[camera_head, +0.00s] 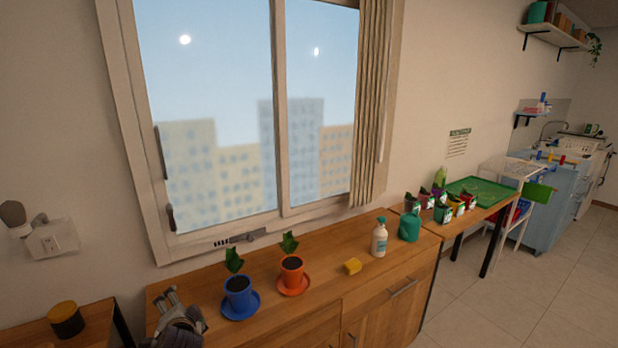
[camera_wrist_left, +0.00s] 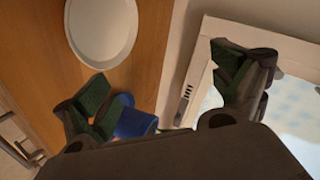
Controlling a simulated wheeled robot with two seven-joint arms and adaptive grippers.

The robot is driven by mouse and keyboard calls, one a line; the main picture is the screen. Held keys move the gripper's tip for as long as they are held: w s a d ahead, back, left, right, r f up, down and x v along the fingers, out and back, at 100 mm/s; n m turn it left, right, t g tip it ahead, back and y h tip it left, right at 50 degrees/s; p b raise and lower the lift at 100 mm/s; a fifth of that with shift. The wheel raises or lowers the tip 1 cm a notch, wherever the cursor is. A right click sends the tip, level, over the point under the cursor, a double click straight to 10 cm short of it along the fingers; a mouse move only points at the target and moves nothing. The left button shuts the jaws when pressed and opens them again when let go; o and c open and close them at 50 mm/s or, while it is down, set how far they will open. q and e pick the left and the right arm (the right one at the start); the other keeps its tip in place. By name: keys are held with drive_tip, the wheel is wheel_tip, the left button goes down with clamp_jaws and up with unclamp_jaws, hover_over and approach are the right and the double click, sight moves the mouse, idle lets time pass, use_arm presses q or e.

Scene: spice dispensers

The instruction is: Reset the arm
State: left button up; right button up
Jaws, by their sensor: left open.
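My left gripper (camera_head: 172,296) is at the lower left of the head view, over the left end of the wooden cabinet (camera_head: 330,290). It is left of the blue pot (camera_head: 238,293), which holds a green plant and stands on a blue saucer (camera_head: 240,309). In the left wrist view my left gripper (camera_wrist_left: 166,88) has its two fingers spread wide with nothing between them. Part of the blue pot (camera_wrist_left: 135,122) shows beside the left finger there. A white oval dish (camera_wrist_left: 102,30) lies on the wood beyond that finger. My right gripper is not in view.
A window (camera_head: 277,110) is behind. A jar (camera_head: 66,319) stands at the far left. The cabinet's front strip is clear.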

use_arm(q)
drive_tip(key=s+d+f+n+g+h, duration=0.2)
drive_tip(key=s+d+f+g, duration=0.15)
drive_tip(key=s, duration=0.45)
drive_tip(key=s+d+f+n+g+h, duration=0.1)
drive_tip(key=s+d+f+g+h, duration=0.1)
drive_tip(key=s+d+f, duration=0.45)
drive_tip(key=s+d+f+n+g+h, duration=0.2)
drive_tip(key=s+f, duration=0.1)
drive_tip(key=s, duration=0.7)
drive_tip(key=s+f+g+p, duration=0.25)
drive_tip(key=f+p, duration=0.75)
drive_tip(key=f, duration=1.4)
drive_tip(key=s+a+f+p, duration=0.2)
drive_tip(key=s+f+p, duration=0.2)
drive_tip(key=s, duration=0.7)
drive_tip(key=s+a+f+p, duration=0.2)
drive_tip(key=s+f+p, duration=0.2)
drive_tip(key=s+f, duration=0.3)
drive_tip(key=shift+s+a, duration=0.35)
drive_tip(key=shift+s, duration=1.85)
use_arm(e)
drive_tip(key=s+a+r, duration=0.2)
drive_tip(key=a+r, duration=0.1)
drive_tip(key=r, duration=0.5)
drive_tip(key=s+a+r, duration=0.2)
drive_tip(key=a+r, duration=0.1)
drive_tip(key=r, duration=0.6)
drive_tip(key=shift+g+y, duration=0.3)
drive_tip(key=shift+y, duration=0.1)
